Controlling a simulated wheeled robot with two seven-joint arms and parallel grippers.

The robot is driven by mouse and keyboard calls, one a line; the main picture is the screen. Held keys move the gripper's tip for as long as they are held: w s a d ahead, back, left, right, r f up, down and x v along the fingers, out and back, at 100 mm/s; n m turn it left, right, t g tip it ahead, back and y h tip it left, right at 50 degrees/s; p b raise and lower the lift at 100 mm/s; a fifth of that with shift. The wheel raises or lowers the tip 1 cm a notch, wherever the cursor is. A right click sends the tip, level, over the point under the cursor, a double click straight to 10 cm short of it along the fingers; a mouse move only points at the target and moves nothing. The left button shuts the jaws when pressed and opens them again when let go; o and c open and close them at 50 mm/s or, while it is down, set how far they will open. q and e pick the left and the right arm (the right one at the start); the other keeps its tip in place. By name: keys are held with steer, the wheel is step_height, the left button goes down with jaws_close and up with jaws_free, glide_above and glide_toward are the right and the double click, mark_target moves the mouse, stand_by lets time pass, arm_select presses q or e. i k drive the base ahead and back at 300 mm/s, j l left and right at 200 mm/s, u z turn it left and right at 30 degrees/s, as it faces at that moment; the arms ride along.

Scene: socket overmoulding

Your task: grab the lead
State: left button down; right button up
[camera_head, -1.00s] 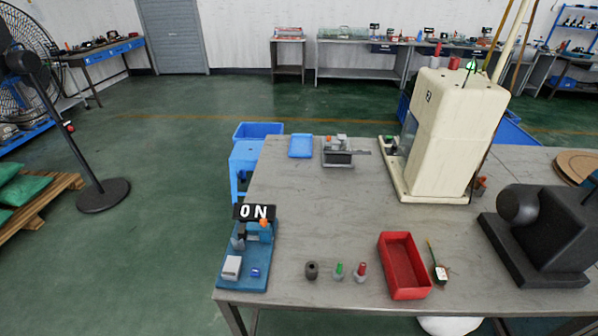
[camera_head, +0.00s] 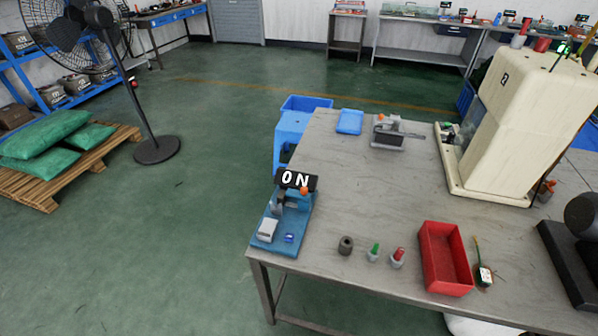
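What looks like the lead (camera_head: 484,270) lies on the grey table just right of the red tray. It has a thin dark and yellowish-green length and a small white piece with a red mark at its near end. It is too small to make out in detail. The red tray (camera_head: 429,270) is open and looks empty. Neither of my grippers is in view.
On the grey table (camera_head: 400,185) stand a blue device with an "ON" sign (camera_head: 298,180), several small cylindrical pieces (camera_head: 374,252), a grey fixture (camera_head: 389,132), a blue tray (camera_head: 350,121), a tall cream machine (camera_head: 519,120) and a dark block (camera_head: 572,250). The table's middle is clear.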

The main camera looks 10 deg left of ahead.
mark_target(483, 278)
steer(key=z, duration=1.3)
steer(key=l, duration=0.25)
steer(key=i+l+u, duration=0.1)
steer(key=l, duration=0.2)
